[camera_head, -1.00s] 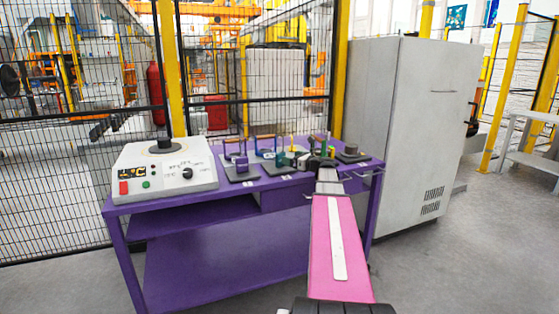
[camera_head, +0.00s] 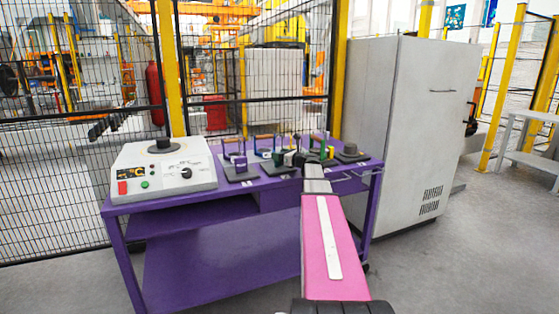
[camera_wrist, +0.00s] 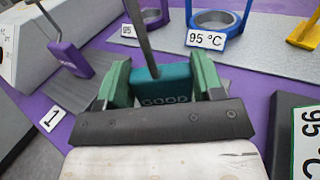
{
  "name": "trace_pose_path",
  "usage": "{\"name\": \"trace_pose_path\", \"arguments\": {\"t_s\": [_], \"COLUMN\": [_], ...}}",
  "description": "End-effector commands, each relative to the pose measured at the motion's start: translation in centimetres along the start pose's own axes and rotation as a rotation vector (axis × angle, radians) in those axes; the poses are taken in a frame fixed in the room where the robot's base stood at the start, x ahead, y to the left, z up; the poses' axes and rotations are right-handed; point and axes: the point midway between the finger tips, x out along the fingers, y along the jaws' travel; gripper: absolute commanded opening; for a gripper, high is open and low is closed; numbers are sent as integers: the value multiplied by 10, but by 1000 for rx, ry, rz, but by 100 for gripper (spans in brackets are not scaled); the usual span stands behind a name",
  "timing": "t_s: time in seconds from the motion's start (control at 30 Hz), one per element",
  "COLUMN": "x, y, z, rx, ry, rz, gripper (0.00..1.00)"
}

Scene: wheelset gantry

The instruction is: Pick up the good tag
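The good tag (camera_wrist: 162,92) is a teal block marked "GOOD", with a thin grey rod rising from it. In the wrist view it sits between the two green fingers of my gripper (camera_wrist: 161,82). The fingers flank its sides closely; whether they press on it is unclear. The black gripper body hides the space below the tag. In the head view my gripper (camera_head: 297,158) is low over the right part of the purple table (camera_head: 225,203), and the tag is small and hard to make out there.
A purple tag with a rod (camera_wrist: 76,60) stands to the left, near a "1" label (camera_wrist: 52,117). A blue ring (camera_wrist: 214,19) with a "95 °C" sign is beyond. A white control box (camera_head: 165,178) fills the table's left end; a grey cabinet (camera_head: 405,130) stands right.

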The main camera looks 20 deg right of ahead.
Motion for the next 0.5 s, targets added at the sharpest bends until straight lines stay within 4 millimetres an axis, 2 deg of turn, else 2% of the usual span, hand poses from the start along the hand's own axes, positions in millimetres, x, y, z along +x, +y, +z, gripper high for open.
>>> {"name": "trace_pose_path", "arguments": {"t_s": [0.13, 0.17, 0.5], "x": [0, 0, 0], "y": [0, 0, 0], "z": [0, 0, 6], "rx": [0, 0, -1], "ry": [0, 0, 0], "rz": [0, 0, 0], "gripper": [37, 33, 33]}}
